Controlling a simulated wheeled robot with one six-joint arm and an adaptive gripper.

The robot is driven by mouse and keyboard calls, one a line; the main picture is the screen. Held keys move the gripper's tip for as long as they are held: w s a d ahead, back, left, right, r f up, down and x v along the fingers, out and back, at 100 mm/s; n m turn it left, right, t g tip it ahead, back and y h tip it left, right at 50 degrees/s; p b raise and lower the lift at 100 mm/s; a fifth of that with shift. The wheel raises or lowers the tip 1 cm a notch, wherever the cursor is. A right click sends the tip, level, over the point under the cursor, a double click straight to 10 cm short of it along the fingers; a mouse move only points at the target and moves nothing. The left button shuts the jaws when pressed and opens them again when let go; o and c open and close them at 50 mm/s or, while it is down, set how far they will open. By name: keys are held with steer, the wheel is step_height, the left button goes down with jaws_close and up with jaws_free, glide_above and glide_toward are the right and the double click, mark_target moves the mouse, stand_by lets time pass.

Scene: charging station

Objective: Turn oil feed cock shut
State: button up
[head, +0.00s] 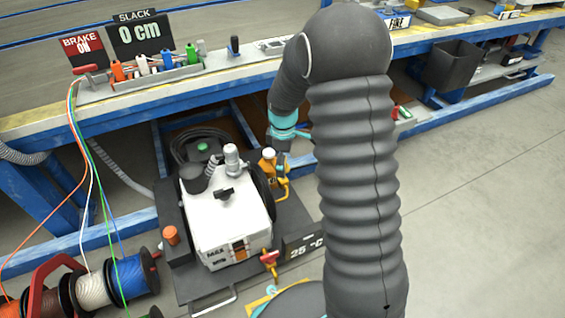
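A white machine (232,222) stands on a dark base below the bench. A yellow pipe fitting (284,186) rises at its right rear side, beside an orange-capped white bottle (268,158). A red handle on a yellow fitting (269,258) sits at its front right corner. I cannot tell for sure which fitting is the oil feed cock. My gripper (282,164) points down just above the yellow pipe fitting, close to the bottle. It is small and dark here, and I cannot tell whether it touches the fitting or how far its fingers are apart.
The blue-framed bench (40,122) runs behind the machine, with coloured levers (155,64) and signs reading BRAKE ON and SLACK 0 cm. A 25 °C display (303,248) stands right of the machine. Cable spools (132,277) stand at lower left. Floor at right is clear.

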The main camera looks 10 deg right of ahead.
steer(key=shift+f, duration=0.1)
steer(key=c, duration=1.1)
steer(key=shift+c, duration=0.2)
steer(key=shift+m, duration=0.3)
steer(key=m+p, duration=0.1)
steer(key=m, duration=0.4)
steer(key=shift+p, duration=0.3)
steer(key=m, duration=0.5)
steer(key=shift+m+p, duration=0.3)
steer(key=shift+p, duration=0.1)
steer(key=o, duration=1.1)
steer(key=shift+o, duration=0.2)
